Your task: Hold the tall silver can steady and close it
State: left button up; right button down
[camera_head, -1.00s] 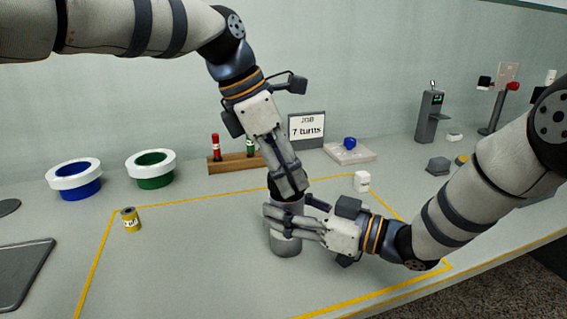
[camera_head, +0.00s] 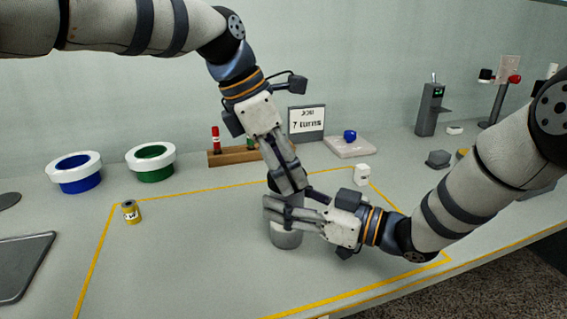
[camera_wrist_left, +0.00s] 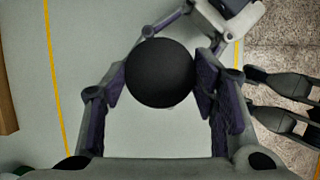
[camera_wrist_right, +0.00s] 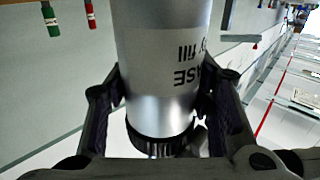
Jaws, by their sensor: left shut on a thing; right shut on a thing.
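The tall silver can (camera_head: 286,238) stands upright inside the yellow-lined area, its upper part mostly hidden by my grippers. My right gripper (camera_head: 277,209) is shut around its body from the side. In the right wrist view the can's labelled wall (camera_wrist_right: 165,60) sits between the fingers, with a dark ribbed lid (camera_wrist_right: 158,143) at its end. My left gripper (camera_head: 289,188) points down from above and is shut on the lid. The left wrist view shows the round black lid (camera_wrist_left: 160,72) between both fingers. I cannot tell how tightly it is seated.
A small yellow can (camera_head: 131,212) stands at left in the area. Behind are a blue bin (camera_head: 79,183), a green bin (camera_head: 153,171), a wooden rack (camera_head: 226,157), a job sign (camera_head: 306,124) and a small white block (camera_head: 362,175). The area's front left is clear.

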pick_arm(q)
jog(key=m+g, duration=0.1)
jog(key=m, duration=0.1)
jog(key=m+g, duration=0.1)
jog(key=m, duration=0.1)
jog(key=shift+w+m, duration=0.3)
jog(key=shift+w, duration=0.05)
jog(key=shift+s+m+g, duration=0.15)
jog(key=shift+m+g, duration=0.15)
jog(key=shift+m, duration=0.6)
jog(key=o, duration=1.4)
pick_arm(e)
jog(key=c, duration=0.7)
grip_release()
jog(key=v, duration=1.2)
